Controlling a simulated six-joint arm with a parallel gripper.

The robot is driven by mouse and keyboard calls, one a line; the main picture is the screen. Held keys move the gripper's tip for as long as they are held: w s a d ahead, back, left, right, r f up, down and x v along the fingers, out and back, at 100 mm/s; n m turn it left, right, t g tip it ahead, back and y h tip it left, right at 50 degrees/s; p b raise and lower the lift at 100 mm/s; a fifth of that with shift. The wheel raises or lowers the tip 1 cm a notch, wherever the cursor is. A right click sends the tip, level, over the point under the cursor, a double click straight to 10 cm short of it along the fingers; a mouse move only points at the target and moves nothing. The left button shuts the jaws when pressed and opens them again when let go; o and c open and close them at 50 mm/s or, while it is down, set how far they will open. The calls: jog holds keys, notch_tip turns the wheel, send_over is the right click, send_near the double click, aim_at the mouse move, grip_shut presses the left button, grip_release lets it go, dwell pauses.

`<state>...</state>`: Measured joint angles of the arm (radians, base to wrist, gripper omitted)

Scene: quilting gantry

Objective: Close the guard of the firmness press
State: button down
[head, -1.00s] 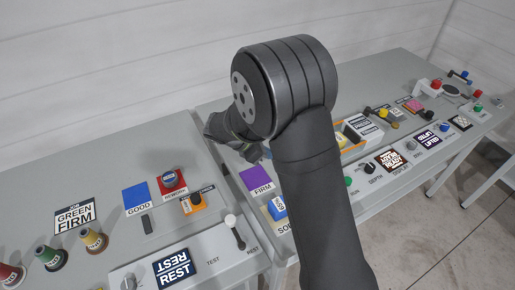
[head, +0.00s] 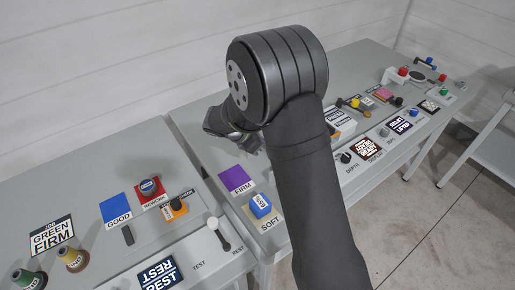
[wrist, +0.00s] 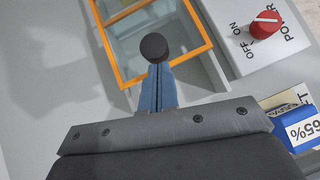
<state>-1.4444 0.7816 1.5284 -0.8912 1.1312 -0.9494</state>
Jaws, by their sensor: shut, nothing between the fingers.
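The guard of the firmness press shows in the wrist view as an orange frame (wrist: 122,66) around a clear panel. A round black knob (wrist: 154,47) stands over its lower part. My gripper (wrist: 158,72) is shut, its blue fingers pointing at the knob, with the tips right beside or just under it in the picture. I cannot tell whether they touch it. Nothing is held. In the head view my arm hides most of the press and the fingertips; only a white labelled part (head: 341,121) shows right of the arm. How far the guard is open is unclear.
A red power knob (wrist: 265,22) sits right of the guard. A white-knobbed lever (head: 217,232) stands at the front. Bare grey table lies left of the guard.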

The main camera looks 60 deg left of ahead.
jog(key=w, duration=1)
jog(key=shift+w, duration=0.65)
jog(key=shift+r, duration=0.1)
jog(key=s, duration=0.2)
jog(key=s+a, duration=0.1)
jog(key=s, duration=0.2)
jog(key=shift+a, duration=0.1)
jog(key=v, duration=0.9)
jog(key=shift+r, duration=0.25)
jog(key=shift+s, duration=0.1)
